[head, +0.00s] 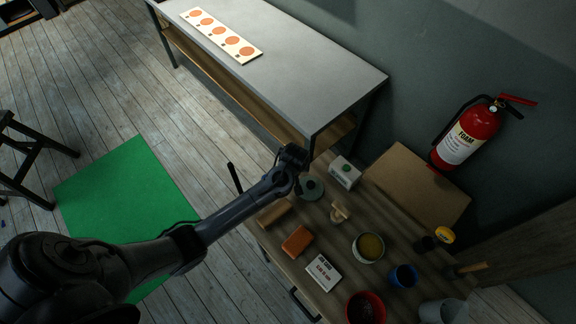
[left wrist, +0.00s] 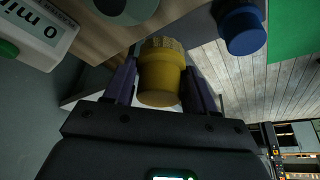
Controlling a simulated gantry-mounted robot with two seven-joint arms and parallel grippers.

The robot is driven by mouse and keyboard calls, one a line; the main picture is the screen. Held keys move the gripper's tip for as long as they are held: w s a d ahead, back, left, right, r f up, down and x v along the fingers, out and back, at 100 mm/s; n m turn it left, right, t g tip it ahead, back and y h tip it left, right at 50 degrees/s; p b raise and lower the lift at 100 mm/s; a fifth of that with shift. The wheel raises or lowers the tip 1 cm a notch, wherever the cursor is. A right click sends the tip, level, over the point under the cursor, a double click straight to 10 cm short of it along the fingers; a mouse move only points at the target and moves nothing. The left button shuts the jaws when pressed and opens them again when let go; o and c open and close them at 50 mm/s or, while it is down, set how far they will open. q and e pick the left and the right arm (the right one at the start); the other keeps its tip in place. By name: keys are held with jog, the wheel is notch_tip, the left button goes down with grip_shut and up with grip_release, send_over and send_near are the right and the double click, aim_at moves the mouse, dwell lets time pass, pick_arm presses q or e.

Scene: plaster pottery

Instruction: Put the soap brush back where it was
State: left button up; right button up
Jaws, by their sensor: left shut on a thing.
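My right gripper is in neither view.
A grey bench (head: 290,60) stands behind.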

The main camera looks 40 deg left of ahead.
pick_arm(q)
jog(key=a+f, duration=0.1)
jog(key=w+a+f, duration=0.1)
jog(key=a, duration=0.1)
jog(key=w+a+f, duration=0.1)
jog(key=shift+a, duration=0.3)
jog(key=shift+f, duration=2)
jog(key=shift+f+b, duration=0.15)
jog(key=shift+b, duration=0.15)
jog(key=o, duration=1)
